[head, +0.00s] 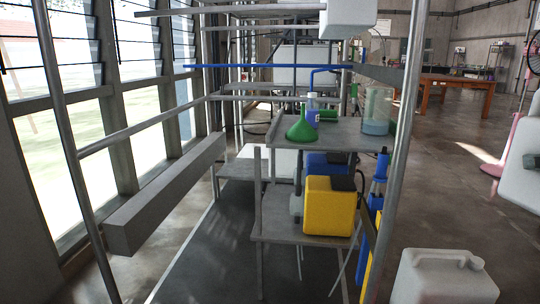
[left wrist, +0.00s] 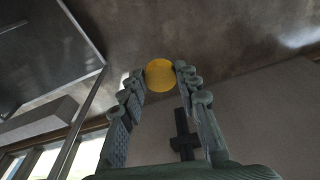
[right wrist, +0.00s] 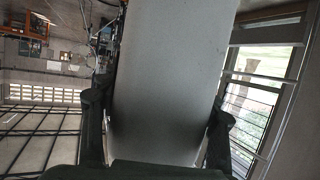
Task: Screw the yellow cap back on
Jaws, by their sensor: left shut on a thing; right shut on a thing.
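The yellow cap (left wrist: 160,77) is round and sits between the fingertips of my left gripper (left wrist: 159,71), which is shut on it. In the left wrist view it is held clear of other things. My right gripper (right wrist: 159,108) is shut on a broad pale grey-white body (right wrist: 168,70) that fills the middle of the right wrist view. Its neck or opening does not show there, so I cannot tell fully what it is. A white jerrycan (head: 440,282) with a moulded handle stands at the bottom right of the head view.
A metal rack shelf (head: 350,133) holds a green funnel (head: 301,128) and a glass vessel (head: 376,118). A yellow container (head: 330,208) is on the level below. Other white bodies show at the top (head: 347,17) and right edge (head: 521,165). Open floor lies right of the rack.

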